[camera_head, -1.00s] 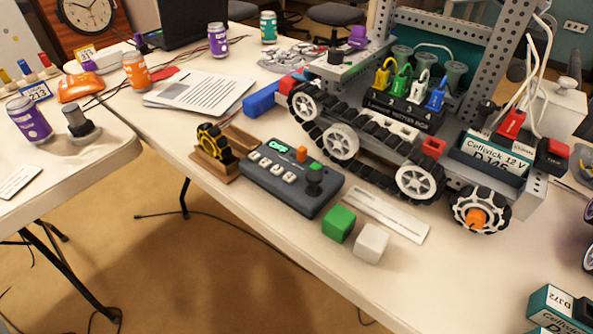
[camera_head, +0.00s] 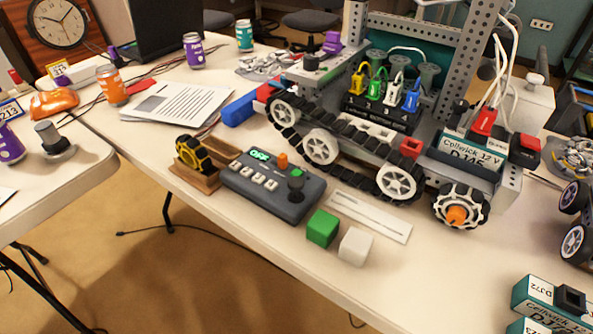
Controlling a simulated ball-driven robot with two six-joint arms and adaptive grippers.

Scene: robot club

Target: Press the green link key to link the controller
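The controller (camera_head: 240,190) is a dark grey box lying on the table left of centre. It has a small lit green display (camera_head: 262,155), a row of cream keys, an orange button (camera_head: 282,160) and a dark joystick (camera_head: 296,186). A small green spot (camera_head: 297,172) shows at the joystick's top; I cannot tell whether it is the link key or part of the stick. The display's text is too small to read surely. Neither of my grippers is in view.
A green cube (camera_head: 322,228) and a white cube (camera_head: 355,246) stand right of the controller, beside a white label strip (camera_head: 368,215). A tracked robot (camera_head: 345,150) stands behind. A wooden holder (camera_head: 195,176) with a black-yellow wheel is left.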

